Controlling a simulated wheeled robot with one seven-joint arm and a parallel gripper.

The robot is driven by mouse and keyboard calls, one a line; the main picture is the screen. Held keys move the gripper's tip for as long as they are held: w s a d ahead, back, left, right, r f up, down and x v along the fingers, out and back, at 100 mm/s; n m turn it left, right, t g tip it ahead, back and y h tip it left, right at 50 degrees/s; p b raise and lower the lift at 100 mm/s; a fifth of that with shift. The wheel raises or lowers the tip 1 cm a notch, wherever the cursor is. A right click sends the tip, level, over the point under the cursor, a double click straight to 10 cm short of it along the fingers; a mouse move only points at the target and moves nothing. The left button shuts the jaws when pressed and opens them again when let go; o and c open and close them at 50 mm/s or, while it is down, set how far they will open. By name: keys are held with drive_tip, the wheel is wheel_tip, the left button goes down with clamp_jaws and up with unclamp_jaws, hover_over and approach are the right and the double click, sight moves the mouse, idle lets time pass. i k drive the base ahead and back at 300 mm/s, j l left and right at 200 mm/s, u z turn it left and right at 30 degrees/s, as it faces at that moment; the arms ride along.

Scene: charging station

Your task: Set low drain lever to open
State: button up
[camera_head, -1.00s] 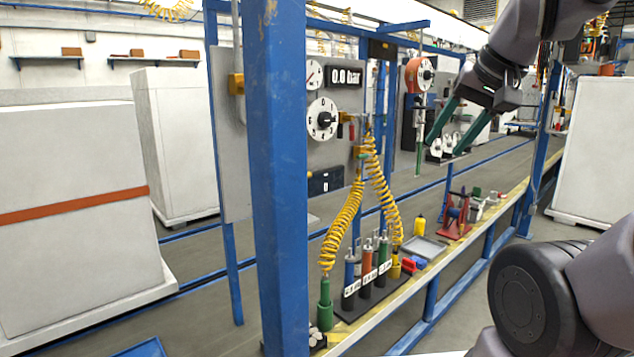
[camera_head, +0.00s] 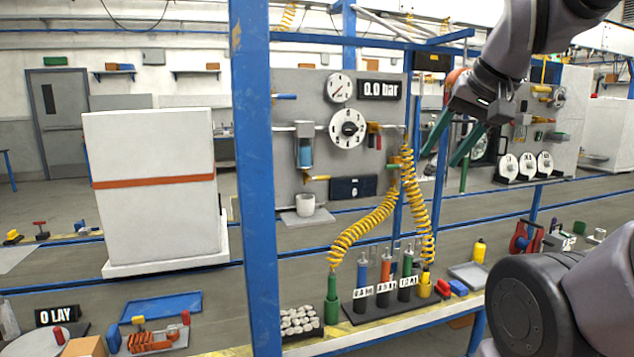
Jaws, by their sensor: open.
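A grey panel (camera_head: 290,170) stands left of centre. On it, a filter bowl with blue liquid (camera_head: 304,152) has a small yellow lever (camera_head: 318,178) below it, pointing right; this looks like the low drain lever, though no label is readable. A light cup (camera_head: 305,205) stands beneath it. My gripper (camera_head: 443,158) is open and empty, its two green fingers apart and pointing down. It appears to the right of the panel, clear of the lever.
A blue post (camera_head: 257,180) stands just left of the panel. Yellow coiled hoses (camera_head: 365,232) hang from the panel's right side towards labelled cylinders (camera_head: 384,275) on the bench. A dial (camera_head: 348,129) and a "0.0 bar" display (camera_head: 380,90) sit above.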

sight(322, 178)
drive_tip(key=i+l+u, duration=0.2)
drive_tip(key=l, duration=0.2)
drive_tip(key=l+u, duration=0.25)
drive_tip(key=l, duration=0.15)
drive_tip(key=l+u, duration=0.2)
drive_tip(key=l, duration=0.25)
drive_tip(key=i+l+u, duration=0.2)
drive_tip(key=i+l, duration=0.15)
drive_tip(key=i+l+u, duration=0.15)
drive_tip(key=i+l, duration=0.15)
drive_tip(key=l, duration=0.15)
drive_tip(key=k+j, duration=0.2)
drive_tip(key=j, duration=0.15)
drive_tip(key=k+j, duration=0.15)
drive_tip(key=j, duration=0.2)
drive_tip(key=k+j, duration=0.2)
drive_tip(key=j, duration=0.15)
drive_tip(key=u, duration=0.05)
